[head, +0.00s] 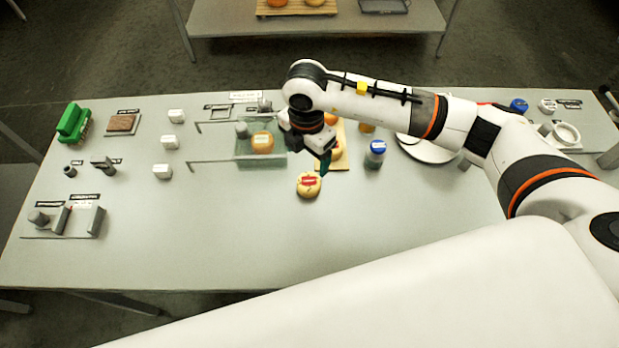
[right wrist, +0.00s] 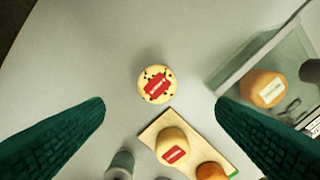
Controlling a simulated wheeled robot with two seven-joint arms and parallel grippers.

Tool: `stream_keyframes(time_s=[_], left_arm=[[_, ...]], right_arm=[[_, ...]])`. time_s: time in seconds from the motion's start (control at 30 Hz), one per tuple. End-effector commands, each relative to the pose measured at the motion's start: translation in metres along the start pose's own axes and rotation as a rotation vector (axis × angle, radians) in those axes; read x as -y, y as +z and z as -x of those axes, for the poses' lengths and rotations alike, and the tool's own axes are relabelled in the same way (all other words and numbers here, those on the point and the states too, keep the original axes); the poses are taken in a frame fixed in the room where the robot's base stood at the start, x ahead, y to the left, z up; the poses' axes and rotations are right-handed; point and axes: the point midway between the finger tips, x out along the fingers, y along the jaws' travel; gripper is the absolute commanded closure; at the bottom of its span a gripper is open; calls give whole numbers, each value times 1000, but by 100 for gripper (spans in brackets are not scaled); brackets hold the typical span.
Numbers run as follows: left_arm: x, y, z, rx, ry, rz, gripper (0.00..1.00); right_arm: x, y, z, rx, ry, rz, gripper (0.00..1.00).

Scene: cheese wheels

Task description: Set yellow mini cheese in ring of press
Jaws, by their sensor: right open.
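A plain yellow mini cheese with a red label (right wrist: 172,146) sits on a wooden board (right wrist: 150,131) in the right wrist view; in the head view my gripper partly covers it. A pale speckled cheese (head: 309,184) with a red label lies alone on the table in front of the board; it also shows in the right wrist view (right wrist: 157,85). My right gripper (head: 323,164) is open and empty above the table near these cheeses, its dark green fingers wide apart. A white ring (head: 566,134) stands at the far right; I cannot tell whether it belongs to the press.
An orange cheese (right wrist: 211,171) shares the board. A clear green tray (head: 243,155) with a labelled cheese (head: 263,143) is left of it. A blue-capped jar (head: 375,153) stands right of the board. White blocks and a green brush (head: 73,122) are farther left. The front table is clear.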

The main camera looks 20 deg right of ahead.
Motion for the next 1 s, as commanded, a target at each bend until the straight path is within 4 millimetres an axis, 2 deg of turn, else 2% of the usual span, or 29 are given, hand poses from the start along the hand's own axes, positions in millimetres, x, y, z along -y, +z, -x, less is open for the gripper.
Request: stream_keyframes(time_s=[0.03, 0.2, 0.47, 0.6, 0.7, 0.8, 1.0], left_arm=[[1, -2, 7, -4, -1, 0, 64], [2, -6, 16, -10, -3, 1, 64], [2, -2, 25, -7, -3, 1, 64], [1, 2, 40, -2, -2, 1, 64], [1, 4, 41, 1, -2, 0, 64], [1, 4, 42, 1, -2, 0, 64], [1, 5, 41, 2, -2, 0, 64]], right_arm=[[-2, 1, -8, 4, 6, 1, 20], [-1, 2, -36, 6, 3, 2, 20], [-2, 2, -56, 7, 2, 3, 20], [-5, 0, -76, 7, 4, 3, 20], [-4, 1, -92, 9, 2, 4, 20], [-4, 1, -100, 9, -2, 5, 20], [-4, 1, -102, 9, -3, 5, 20]])
